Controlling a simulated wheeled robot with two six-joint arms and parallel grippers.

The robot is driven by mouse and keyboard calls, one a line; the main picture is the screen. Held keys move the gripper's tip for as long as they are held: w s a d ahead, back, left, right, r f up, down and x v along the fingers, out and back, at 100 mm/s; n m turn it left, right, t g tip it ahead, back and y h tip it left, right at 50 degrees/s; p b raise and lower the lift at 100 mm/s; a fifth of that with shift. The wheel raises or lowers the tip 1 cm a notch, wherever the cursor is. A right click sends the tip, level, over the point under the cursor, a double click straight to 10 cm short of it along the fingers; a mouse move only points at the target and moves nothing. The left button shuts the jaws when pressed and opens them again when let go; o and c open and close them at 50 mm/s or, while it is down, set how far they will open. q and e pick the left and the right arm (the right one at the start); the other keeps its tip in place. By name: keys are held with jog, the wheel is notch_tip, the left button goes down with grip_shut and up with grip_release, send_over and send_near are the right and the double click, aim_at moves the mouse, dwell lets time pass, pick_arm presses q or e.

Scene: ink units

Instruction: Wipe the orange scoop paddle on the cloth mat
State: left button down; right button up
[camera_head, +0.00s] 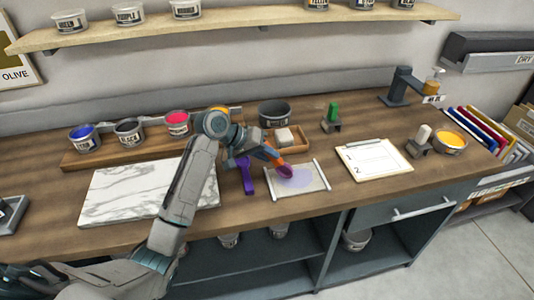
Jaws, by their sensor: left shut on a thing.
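My left gripper (262,151) reaches in from the left over the wooden counter. It is shut on the orange scoop paddle (272,155), which tilts down to the right. The paddle's reddish tip (285,170) is over the upper left part of the cloth mat (313,184), at or just above its surface. I cannot tell whether it touches. The mat is pale with a bluish-purple smear near its middle and a bar along each side. My right gripper is not in view.
A purple tool (245,175) stands just left of the mat. A wooden tray (299,142) with a pale block and a dark pot (274,113) sit behind. A marble slab (115,192) lies left, a clipboard (374,158) right. Several ink tubs stand on a wooden rack (80,159).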

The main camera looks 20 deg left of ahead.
pick_arm(q)
jog(key=shift+f, duration=0.8)
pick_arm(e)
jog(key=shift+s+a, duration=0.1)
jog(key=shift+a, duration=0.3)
pick_arm(q)
jog(key=shift+d, duration=0.15)
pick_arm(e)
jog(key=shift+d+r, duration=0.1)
